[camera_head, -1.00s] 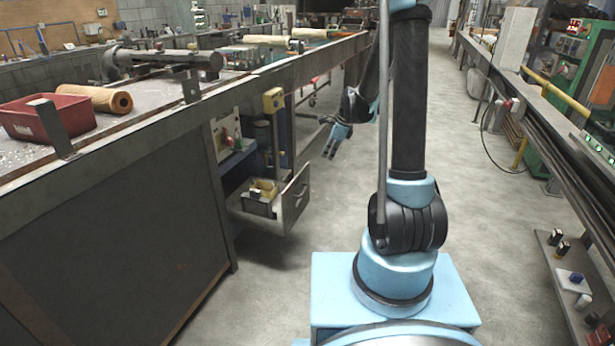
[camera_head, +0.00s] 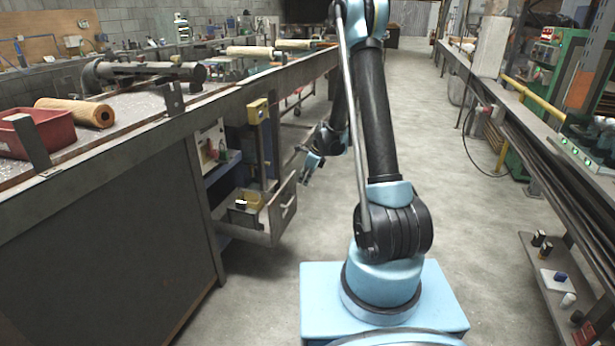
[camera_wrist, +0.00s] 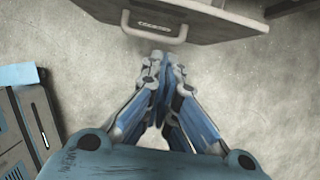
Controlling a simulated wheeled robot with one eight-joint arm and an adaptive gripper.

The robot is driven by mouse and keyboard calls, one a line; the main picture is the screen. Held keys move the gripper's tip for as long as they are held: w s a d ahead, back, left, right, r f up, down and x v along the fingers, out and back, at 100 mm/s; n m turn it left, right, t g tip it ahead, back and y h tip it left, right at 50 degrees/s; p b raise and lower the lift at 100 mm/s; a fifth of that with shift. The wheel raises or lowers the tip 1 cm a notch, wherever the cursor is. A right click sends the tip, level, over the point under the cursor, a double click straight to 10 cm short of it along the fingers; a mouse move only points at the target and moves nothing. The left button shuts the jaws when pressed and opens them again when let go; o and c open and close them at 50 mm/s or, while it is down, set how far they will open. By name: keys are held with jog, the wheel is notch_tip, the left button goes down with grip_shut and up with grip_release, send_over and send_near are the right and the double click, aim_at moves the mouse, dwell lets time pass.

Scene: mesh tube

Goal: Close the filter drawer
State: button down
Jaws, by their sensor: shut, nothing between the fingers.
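The filter drawer (camera_head: 283,212) is pulled out of the left bench, with its grey front and bar handle facing right toward my arm. Small items lie inside it. In the wrist view the drawer front (camera_wrist: 215,20) crosses the top, with its handle (camera_wrist: 153,33) at upper centre. My gripper (camera_head: 305,176) is shut and empty, just to the right of the drawer front. In the wrist view the fingertips (camera_wrist: 161,60) point at the handle with a small gap visible; whether they touch it is hard to tell.
The bench (camera_head: 105,156) runs along the left, with a red bin (camera_head: 45,130) and an orange-brown roll (camera_head: 85,112) on top. A yellow box (camera_head: 258,110) is on a post above the drawer. A long rail bench is at right; the aisle floor (camera_head: 455,230) is clear.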

jog(key=shift+w+a+f, duration=0.3)
jog(key=shift+a+f, duration=0.3)
jog(key=shift+a, duration=0.25)
jog(key=shift+w+a+f, duration=0.35)
jog(key=shift+a+f, duration=0.2)
jog(key=shift+a, duration=0.25)
jog(key=shift+w+a+f, duration=0.3)
jog(key=shift+a+f, duration=0.3)
jog(key=shift+a, duration=0.25)
jog(key=shift+d, duration=0.1)
